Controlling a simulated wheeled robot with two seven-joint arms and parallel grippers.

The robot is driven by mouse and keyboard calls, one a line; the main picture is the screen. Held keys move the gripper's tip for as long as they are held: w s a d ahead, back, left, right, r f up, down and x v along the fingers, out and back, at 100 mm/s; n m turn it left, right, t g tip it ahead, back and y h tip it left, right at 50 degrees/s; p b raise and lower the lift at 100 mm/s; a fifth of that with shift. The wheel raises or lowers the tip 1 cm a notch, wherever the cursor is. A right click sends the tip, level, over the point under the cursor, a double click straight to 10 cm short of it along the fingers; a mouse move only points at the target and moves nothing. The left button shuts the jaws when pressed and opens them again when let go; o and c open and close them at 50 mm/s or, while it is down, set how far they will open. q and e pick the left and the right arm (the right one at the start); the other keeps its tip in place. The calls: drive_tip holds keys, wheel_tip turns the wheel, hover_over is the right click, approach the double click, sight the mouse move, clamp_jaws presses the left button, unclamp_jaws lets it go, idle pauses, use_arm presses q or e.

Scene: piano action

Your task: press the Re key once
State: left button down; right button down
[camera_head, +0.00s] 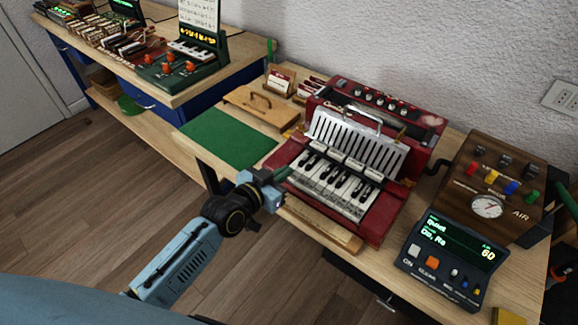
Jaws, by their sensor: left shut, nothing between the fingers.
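The red keyboard instrument (371,229) stands on the bench, its row of white and black keys (335,185) facing me. No note names are readable on the keys, so I cannot tell the Re key by a label. My left gripper (284,173) is shut and empty, its tips at the left end of the key row. They are over or beside the leftmost keys and hide part of that end. I cannot tell whether they touch a key. No key is clearly seen pushed down. My right gripper is out of view.
A dark display box (437,262) with lit text including "Do, Re" and "60" stands at the right. Behind it is a wooden box (490,190) with a gauge. A green mat (228,137) and a wooden board with a handle (262,106) lie left of the instrument.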

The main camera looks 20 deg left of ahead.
use_arm(q)
drive_tip(key=v, duration=0.7)
drive_tip(key=shift+s+p, duration=0.3)
drive_tip(key=shift+a+f, duration=0.1)
drive_tip(key=s+a+f+n+g+y, duration=0.15)
drive_tip(key=s+f, duration=0.25)
drive_tip(key=f, duration=0.5)
drive_tip(key=s+a+f+g+y, duration=0.1)
drive_tip(key=s+a+f+g, duration=0.2)
drive_tip(key=f, duration=0.6)
drive_tip(key=s+a+f+g+y, duration=0.15)
drive_tip(key=s+f, duration=0.35)
drive_tip(key=f, duration=0.5)
drive_tip(key=s+f+g, duration=0.2)
drive_tip(key=s+f, duration=0.2)
drive_tip(key=s, duration=0.5)
drive_tip(key=s+f+g, duration=0.2)
drive_tip(key=s+f, duration=0.3)
drive_tip(key=s, duration=0.4)
drive_tip(key=s+f+g+y, duration=0.1)
drive_tip(key=s+f+g, duration=0.2)
drive_tip(key=s, duration=0.6)
drive_tip(key=shift+d+f, duration=0.2)
drive_tip(key=shift+f, duration=0.75)
